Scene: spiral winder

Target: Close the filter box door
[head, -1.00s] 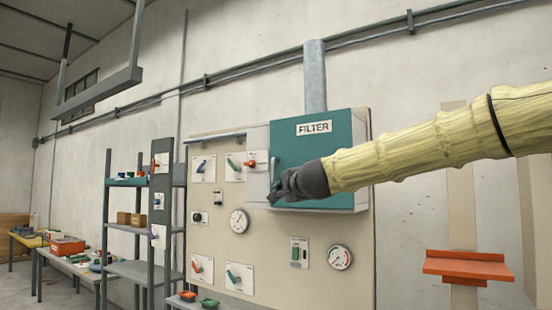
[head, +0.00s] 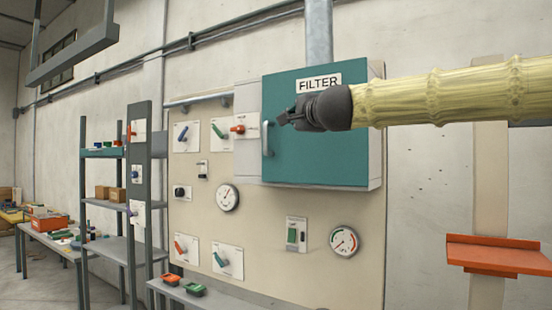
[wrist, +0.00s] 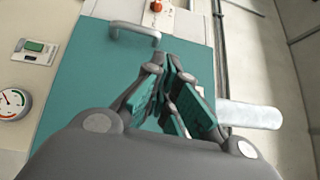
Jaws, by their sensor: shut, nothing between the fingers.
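The filter box (head: 376,130) is a pale cabinet on the wall panel, labelled FILTER. Its teal door (head: 320,155) covers the front and looks flush or nearly flush; I cannot tell if a small gap remains. A grey bar handle (head: 267,138) stands upright near the door's left edge. My gripper (head: 284,119) is shut and empty in front of the door, just right of the handle's top. In the wrist view my gripper's fingers (wrist: 172,80) are together over the teal door (wrist: 90,85), apart from the handle (wrist: 136,30). Contact with the door is unclear.
A grey pipe (head: 319,35) rises from the box top. An orange shelf (head: 497,252) juts out at lower right.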

